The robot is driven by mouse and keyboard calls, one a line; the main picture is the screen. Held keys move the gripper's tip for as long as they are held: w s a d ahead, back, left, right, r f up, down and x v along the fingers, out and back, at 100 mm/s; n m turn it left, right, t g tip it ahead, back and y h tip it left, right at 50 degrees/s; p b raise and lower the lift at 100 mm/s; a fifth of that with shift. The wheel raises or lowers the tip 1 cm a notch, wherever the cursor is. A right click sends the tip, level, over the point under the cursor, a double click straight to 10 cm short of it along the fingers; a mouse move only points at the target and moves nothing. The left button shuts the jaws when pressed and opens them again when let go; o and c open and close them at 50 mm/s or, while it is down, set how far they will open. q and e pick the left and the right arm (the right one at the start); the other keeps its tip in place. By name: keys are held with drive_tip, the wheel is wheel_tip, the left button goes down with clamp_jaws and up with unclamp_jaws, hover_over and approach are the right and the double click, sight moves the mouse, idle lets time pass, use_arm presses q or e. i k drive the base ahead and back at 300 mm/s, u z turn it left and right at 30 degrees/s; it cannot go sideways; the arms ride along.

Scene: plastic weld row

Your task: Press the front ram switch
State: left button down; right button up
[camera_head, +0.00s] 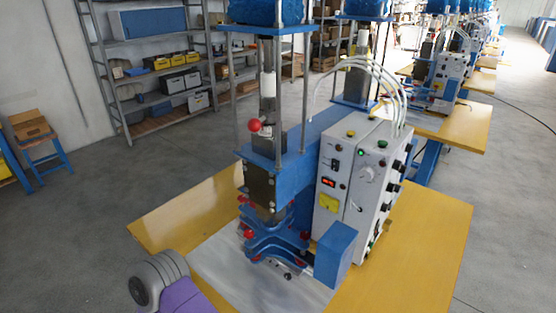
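The blue welding press stands on a yellow-topped table, with its ram column (268,100) at the front and a red ball knob (254,125) on it. The white control box (330,205) is fixed to its right side. The box front carries a dark rocker switch (335,164), a red-lit display (328,182), a yellow label and small buttons. Which one is the front ram switch, I cannot tell. The side face has a round dial and several black knobs. A grey and purple link of my arm shows at the bottom left, apart from the press. Neither gripper is in view.
The yellow table (425,235) has bare room to the right of the box. A blue block (335,255) juts out before the box. White hoses arch above it. More presses stand in a row behind. Shelves (150,60) line the back wall.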

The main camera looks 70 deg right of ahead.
sight(335, 164)
drive_tip(key=i, duration=0.9)
drive_tip(key=z, duration=4.2)
